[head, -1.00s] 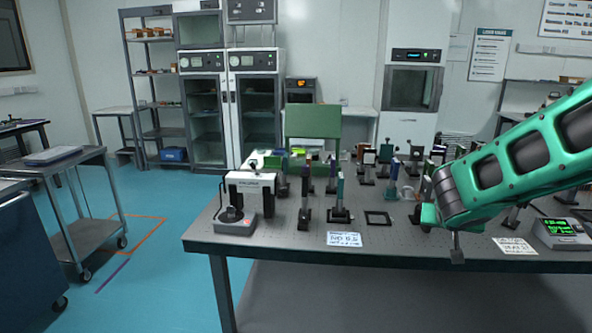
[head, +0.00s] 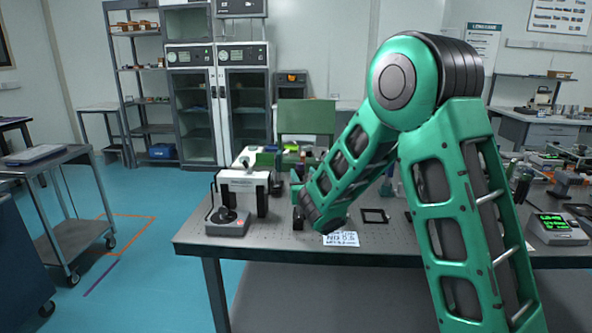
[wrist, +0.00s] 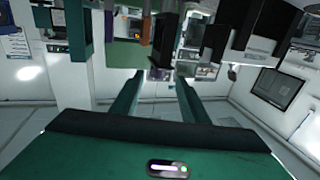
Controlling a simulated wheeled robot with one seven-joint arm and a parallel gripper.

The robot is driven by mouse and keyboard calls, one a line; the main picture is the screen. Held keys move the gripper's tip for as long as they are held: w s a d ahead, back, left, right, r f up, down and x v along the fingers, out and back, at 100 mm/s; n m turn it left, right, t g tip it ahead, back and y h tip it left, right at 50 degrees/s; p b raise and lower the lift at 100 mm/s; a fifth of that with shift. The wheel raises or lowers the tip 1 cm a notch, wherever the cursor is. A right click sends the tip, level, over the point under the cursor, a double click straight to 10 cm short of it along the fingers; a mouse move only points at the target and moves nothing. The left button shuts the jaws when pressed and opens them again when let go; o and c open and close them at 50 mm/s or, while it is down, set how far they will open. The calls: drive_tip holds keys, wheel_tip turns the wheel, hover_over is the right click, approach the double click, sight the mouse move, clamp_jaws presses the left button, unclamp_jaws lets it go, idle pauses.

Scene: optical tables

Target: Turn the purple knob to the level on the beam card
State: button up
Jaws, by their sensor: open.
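In the head view a white card with blue handwriting (head: 341,239) lies on the front of the optical table; its words are too small to read surely. My green arm reaches down to the table just behind this card and covers many of the mounts. My gripper shows in the wrist view (wrist: 157,92), its two fingers apart with nothing held between them. No purple knob is clear in the head view.
A white bridge-shaped device (head: 243,182) and a grey box with a black dial (head: 228,220) stand at the table's left end. A flat black frame (head: 375,216) lies right of the arm. A meter with green digits (head: 556,228) sits at right.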

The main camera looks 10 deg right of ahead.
sight(301, 168)
drive_tip(key=w, duration=0.7)
drive_tip(key=shift+d, duration=0.35)
